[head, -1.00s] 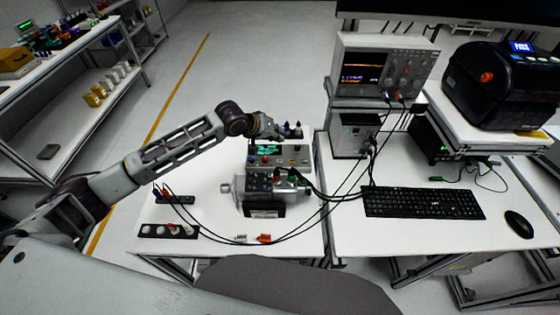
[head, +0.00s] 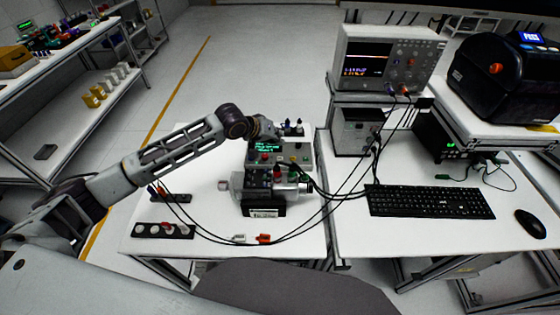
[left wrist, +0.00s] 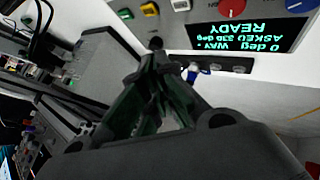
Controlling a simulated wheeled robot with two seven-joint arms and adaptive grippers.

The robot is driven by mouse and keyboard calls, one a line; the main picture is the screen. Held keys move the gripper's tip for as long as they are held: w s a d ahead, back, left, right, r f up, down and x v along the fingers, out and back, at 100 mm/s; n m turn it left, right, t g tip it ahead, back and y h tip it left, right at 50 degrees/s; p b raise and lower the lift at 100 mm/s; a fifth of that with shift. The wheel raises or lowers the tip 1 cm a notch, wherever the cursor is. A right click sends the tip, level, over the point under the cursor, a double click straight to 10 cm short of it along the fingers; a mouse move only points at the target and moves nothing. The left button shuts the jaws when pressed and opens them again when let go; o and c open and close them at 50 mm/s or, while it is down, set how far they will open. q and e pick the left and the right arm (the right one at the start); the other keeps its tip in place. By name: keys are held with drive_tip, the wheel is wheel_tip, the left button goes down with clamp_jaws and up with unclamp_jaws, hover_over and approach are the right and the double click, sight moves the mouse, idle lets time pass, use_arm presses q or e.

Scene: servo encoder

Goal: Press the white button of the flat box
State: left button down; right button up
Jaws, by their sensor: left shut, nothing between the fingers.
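The flat box (head: 299,152) is grey with a lit green-text display and stands at the back of the left table. In the left wrist view the box (left wrist: 205,12) appears upside down, its display reading READY. Its white button (left wrist: 180,4) sits at the top edge of that view, between the yellow button (left wrist: 149,8) and a red knob (left wrist: 232,8). My right gripper is not in view.
A servo rig (head: 263,190) with cables stands in front of the box. A dark strip (head: 164,230) with round parts lies at front left. The oscilloscope (head: 386,60) and keyboard (head: 430,201) are right.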

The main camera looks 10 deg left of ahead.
sight(278, 157)
use_arm(q)
drive_tip(key=shift+f+b, duration=1.3)
drive_tip(key=shift+b, duration=0.15)
drive_tip(key=shift+f, duration=1.35)
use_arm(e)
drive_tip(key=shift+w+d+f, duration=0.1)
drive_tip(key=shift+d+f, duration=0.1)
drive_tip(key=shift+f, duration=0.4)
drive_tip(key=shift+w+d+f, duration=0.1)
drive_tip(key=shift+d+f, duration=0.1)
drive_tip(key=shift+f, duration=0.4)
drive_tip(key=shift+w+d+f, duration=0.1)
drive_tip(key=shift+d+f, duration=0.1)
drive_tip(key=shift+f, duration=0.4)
use_arm(q)
drive_tip(key=shift+f, duration=0.35)
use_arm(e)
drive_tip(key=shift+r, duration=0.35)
